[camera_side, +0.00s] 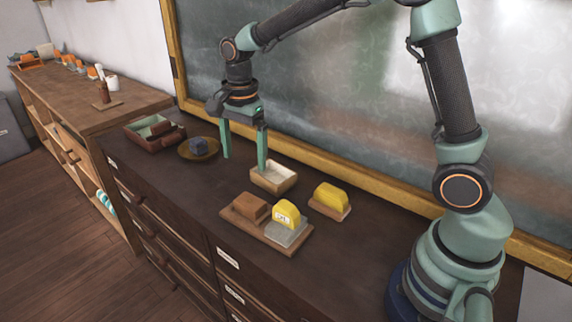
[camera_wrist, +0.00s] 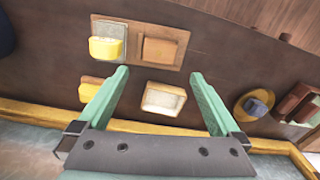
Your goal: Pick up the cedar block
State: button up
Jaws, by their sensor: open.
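The cedar block, taken to be the plain reddish-brown block (camera_side: 252,207), sits on the left part of a wooden board (camera_side: 247,227). It also shows in the wrist view (camera_wrist: 160,50), upper middle. A yellow block with a white label (camera_side: 287,212) and a grey slab (camera_side: 287,234) share the board. My gripper (camera_side: 245,163) is open and empty, pointing down above the cabinet top, behind the board and near a pale-lined box (camera_side: 283,185). In the wrist view the brown block lies beyond my spread fingertips (camera_wrist: 160,73), not between them.
A second yellow block (camera_side: 331,195) on a wooden base stands right of the box. A round dish (camera_side: 184,155) with a dark blue-grey block (camera_side: 199,146) and a compartmented reddish tray (camera_side: 163,141) stand at left. The chalkboard's yellow frame (camera_side: 340,183) runs behind. The cabinet front edge is clear.

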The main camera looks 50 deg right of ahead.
jog(key=f+m, duration=0.1)
jog(key=f, duration=0.1)
send_over(250, 201)
jog(key=f, duration=0.4)
jog(key=a+f, duration=0.1)
jog(key=f, duration=0.1)
jog(key=shift+w, duration=0.15)
jog(key=shift+d+f, duration=0.15)
jog(key=shift+f, duration=0.75)
jog(key=shift+d+f, duration=0.2)
jog(key=shift+f, duration=0.7)
jog(key=shift+d+f, duration=0.15)
jog(key=shift+f, duration=0.75)
jog(key=c, duration=1.1)
jog(key=shift+r, duration=0.15)
